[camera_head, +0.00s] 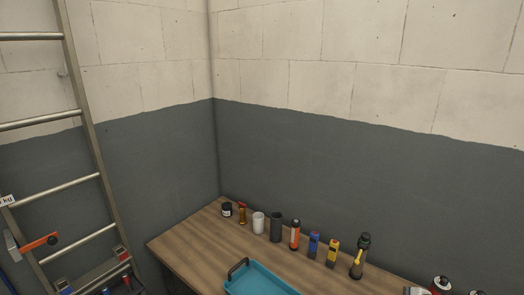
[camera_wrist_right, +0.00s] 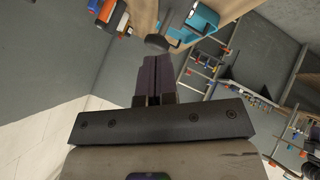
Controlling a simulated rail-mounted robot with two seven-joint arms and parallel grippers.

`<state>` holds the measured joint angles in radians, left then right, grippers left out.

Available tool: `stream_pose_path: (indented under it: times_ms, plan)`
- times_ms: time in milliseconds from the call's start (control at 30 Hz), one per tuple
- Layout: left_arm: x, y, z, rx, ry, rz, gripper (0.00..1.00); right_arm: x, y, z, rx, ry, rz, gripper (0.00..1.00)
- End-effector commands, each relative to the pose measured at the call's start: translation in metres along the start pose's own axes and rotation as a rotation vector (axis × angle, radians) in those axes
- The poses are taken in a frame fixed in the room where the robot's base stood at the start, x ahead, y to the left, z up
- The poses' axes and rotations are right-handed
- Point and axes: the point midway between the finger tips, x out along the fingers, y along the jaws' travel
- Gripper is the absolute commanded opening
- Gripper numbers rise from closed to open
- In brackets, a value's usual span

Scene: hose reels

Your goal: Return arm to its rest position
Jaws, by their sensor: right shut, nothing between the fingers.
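My right gripper (camera_wrist_right: 156,62) shows in the right wrist view, with its two dark fingers pressed together and nothing between them. It appears to be in the air, tilted relative to the room. A dark rounded object (camera_wrist_right: 157,42) appears just beyond the fingertips; I cannot tell what it is or whether it touches them. Neither arm nor gripper shows in the head view, and my left gripper is in neither view.
A wooden bench (camera_head: 190,245) stands in the corner, with a blue tray (camera_head: 262,281) at its front and a row of bottles and cans, including a white cup (camera_head: 258,222), along its back. A ladder (camera_head: 88,125) leans at the left. The space above the bench is clear.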

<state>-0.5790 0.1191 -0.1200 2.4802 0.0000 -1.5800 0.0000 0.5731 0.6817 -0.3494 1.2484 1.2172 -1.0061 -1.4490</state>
Motion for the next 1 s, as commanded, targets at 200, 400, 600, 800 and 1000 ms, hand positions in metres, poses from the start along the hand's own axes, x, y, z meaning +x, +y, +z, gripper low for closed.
stream_pose_path:
  times_ms: [200,400,600,800,1000]
  plan:
    - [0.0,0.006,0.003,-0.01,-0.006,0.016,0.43,0.0,-0.003,0.0,0.178,-0.003,-0.016,0.0]
    - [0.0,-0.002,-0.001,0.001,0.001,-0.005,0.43,-0.001,-0.013,0.01,0.415,-0.081,-0.069,0.0]
    - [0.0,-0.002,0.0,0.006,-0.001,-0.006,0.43,-0.018,-0.012,-0.003,0.591,-0.259,-0.035,0.0]
    - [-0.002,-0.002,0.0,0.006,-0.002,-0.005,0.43,-0.066,0.01,-0.079,0.685,-0.361,0.236,0.0]
    - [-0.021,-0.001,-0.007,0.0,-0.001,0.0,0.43,-0.106,-0.041,-0.149,0.762,-0.326,0.44,0.0]
